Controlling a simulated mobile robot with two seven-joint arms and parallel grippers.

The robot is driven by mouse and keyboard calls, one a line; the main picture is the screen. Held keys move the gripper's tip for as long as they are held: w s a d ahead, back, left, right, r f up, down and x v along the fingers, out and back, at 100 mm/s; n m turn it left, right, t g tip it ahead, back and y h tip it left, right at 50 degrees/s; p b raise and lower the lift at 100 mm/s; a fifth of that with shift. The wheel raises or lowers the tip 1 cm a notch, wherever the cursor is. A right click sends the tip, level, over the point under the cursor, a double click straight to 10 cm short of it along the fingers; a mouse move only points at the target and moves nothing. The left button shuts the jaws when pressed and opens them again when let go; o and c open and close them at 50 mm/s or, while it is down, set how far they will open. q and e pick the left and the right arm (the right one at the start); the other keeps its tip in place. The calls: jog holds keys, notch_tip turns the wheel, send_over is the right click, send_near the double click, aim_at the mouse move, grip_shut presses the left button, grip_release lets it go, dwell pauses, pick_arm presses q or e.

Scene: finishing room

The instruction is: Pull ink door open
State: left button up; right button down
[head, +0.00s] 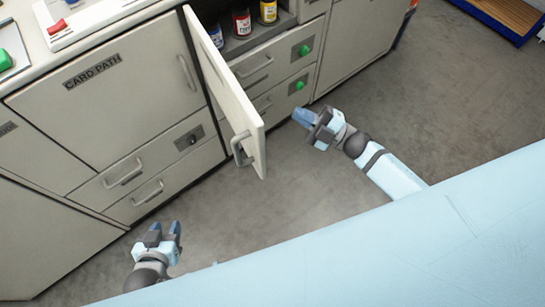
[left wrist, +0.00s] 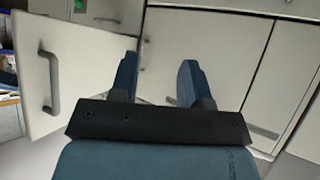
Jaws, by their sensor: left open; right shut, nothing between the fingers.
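The ink door (head: 225,88) stands swung out from the cabinet, with its grey handle (head: 242,149) near the free edge. Behind it a compartment shows ink bottles, among them a red one (head: 241,22) and a yellow one (head: 268,11). My left gripper (head: 163,230) is open and empty, low in front of the drawers and apart from the door. In the left wrist view the door (left wrist: 58,75) and its handle (left wrist: 54,82) are at the left, beside the open fingers (left wrist: 156,80). My right gripper (head: 303,117) is shut and empty, right of the door and not touching it.
The card path door (head: 105,90) is closed, with handled drawers (head: 125,174) below it. A blue-edged wooden pallet-like thing (head: 505,14) lies at the far right.

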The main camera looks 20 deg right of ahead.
jog(key=s+d+f+n+g+y+b, duration=0.1)
jog(key=d+f+n+g+b, duration=0.15)
jog(key=n+g, duration=0.55)
jog(key=d+f+n+g+b, duration=0.2)
jog(key=f+n+g, duration=0.2)
jog(key=n+g, duration=0.45)
pick_arm(q)
jog(key=f, duration=0.1)
jog(key=f+p, duration=0.1)
jog(key=f, duration=0.2)
jog(key=shift+w, duration=0.25)
pick_arm(e)
jog(key=s+a, duration=0.2)
jog(key=a, duration=1.1)
jog(key=shift+s+a+r, duration=0.2)
jog(key=shift+r, duration=0.05)
pick_arm(q)
jog(key=shift+d, duration=0.1)
